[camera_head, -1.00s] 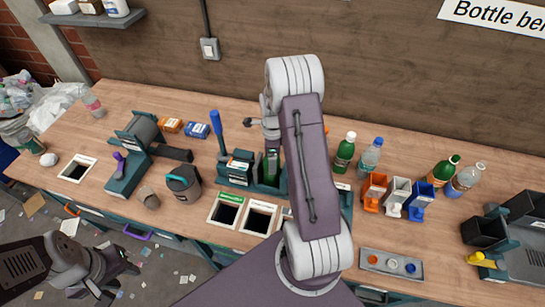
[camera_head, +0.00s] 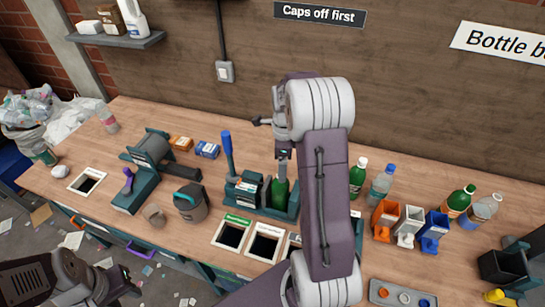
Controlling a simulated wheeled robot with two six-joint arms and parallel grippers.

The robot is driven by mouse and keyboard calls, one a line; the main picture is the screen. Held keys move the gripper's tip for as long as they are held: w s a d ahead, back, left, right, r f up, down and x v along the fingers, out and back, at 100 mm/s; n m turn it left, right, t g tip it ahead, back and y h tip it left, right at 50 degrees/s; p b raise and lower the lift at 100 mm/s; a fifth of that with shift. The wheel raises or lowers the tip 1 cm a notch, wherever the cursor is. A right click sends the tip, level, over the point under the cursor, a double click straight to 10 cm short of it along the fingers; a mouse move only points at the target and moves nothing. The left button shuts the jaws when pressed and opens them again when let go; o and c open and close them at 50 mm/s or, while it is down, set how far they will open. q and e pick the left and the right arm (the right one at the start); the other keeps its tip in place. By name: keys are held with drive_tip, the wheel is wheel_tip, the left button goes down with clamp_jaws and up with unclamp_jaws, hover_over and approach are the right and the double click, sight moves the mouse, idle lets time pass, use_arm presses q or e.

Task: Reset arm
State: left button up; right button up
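My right arm (camera_head: 325,190) rises from the bottom middle of the view and bends toward the bench. Its gripper (camera_head: 283,152) points down above a green bottle (camera_head: 280,192) in a teal lever device (camera_head: 245,192). The arm hides part of the gripper, so its opening and any contact with the bottle are unclear. My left arm is folded low at the left. Its gripper (camera_head: 82,280) is over the floor in front of the bench, dark, partly cut off and apart from any object.
A grey canister (camera_head: 190,203) and a teal-based machine (camera_head: 143,175) stand left of the lever device. Several bottles and orange, white and blue bins (camera_head: 385,218) stand to the right. Square openings (camera_head: 231,235) line the front edge. A wall shelf (camera_head: 120,38) is upper left.

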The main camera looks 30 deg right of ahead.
drive_tip(key=shift+w+a, duration=0.2)
drive_tip(key=shift+a, duration=0.1)
drive_tip(key=s+a+n+b, duration=0.1)
drive_tip(key=s+a+n, duration=0.25)
drive_tip(key=a, duration=0.35)
drive_tip(key=s+a+n+b, duration=0.1)
drive_tip(key=s+a+n, duration=0.1)
drive_tip(key=a+n, duration=0.4)
drive_tip(key=s+a+f+n, duration=0.2)
drive_tip(key=s+n, duration=0.1)
drive_tip(key=n, duration=0.5)
drive_tip(key=s+a+f+n+t, duration=0.1)
drive_tip(key=s+f+n, duration=0.1)
drive_tip(key=s+n, duration=0.2)
drive_tip(key=n, duration=0.3)
drive_tip(key=shift+s+a+n, duration=0.15)
drive_tip(key=shift+a+n, duration=0.2)
